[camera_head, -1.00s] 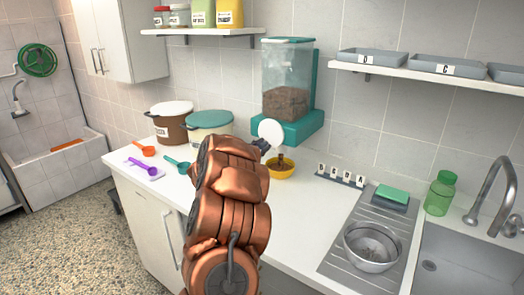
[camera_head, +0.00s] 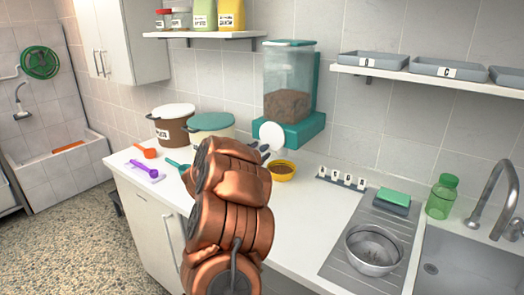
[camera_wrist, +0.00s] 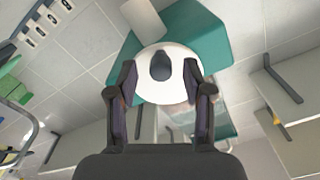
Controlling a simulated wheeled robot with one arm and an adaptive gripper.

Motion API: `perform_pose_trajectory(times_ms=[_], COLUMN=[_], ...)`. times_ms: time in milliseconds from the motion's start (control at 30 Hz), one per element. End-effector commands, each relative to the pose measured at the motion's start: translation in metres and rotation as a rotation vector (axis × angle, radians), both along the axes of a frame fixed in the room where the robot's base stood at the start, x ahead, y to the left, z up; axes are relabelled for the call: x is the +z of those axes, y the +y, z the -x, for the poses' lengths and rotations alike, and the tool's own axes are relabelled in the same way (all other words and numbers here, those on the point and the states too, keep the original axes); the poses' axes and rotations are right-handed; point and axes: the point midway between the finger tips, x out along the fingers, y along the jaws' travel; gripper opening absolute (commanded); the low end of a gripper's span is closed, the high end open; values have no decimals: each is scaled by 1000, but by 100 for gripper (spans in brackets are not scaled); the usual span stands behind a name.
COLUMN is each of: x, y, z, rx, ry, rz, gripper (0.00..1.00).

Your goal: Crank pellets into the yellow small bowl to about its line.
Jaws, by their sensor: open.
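The yellow small bowl (camera_head: 284,177) stands on the counter below the dispenser, with brown pellets (camera_head: 282,168) in it. Its line cannot be made out. The clear dispenser (camera_head: 289,72) hangs on the wall in a teal mount, with brown pellets in its lower part. Its white round crank disc (camera_head: 272,134) faces me; in the wrist view the disc (camera_wrist: 182,88) carries a dark knob (camera_wrist: 160,66). My gripper (camera_wrist: 160,80) is open, its fingers apart on either side of the knob, not visibly touching it. In the head view my arm partly hides the gripper (camera_head: 261,150).
A brown pot (camera_head: 173,130), a teal-lidded pot (camera_head: 212,126) and orange, purple and teal scoops (camera_head: 144,168) are left of my arm.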

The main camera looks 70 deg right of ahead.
Motion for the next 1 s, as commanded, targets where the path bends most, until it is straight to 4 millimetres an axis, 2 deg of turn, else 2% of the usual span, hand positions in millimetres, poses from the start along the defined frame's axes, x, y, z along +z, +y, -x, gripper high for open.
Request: perform_pose_trajectory(times_ms=[200, 500, 700, 1000], x=[2, 1, 2, 2], y=[43, 84, 92, 92], z=[-11, -19, -20, -21], rx=[4, 4, 1, 4], ry=[-3, -2, -1, -3], rz=[1, -1, 3, 2], gripper=[50, 50, 50, 50])
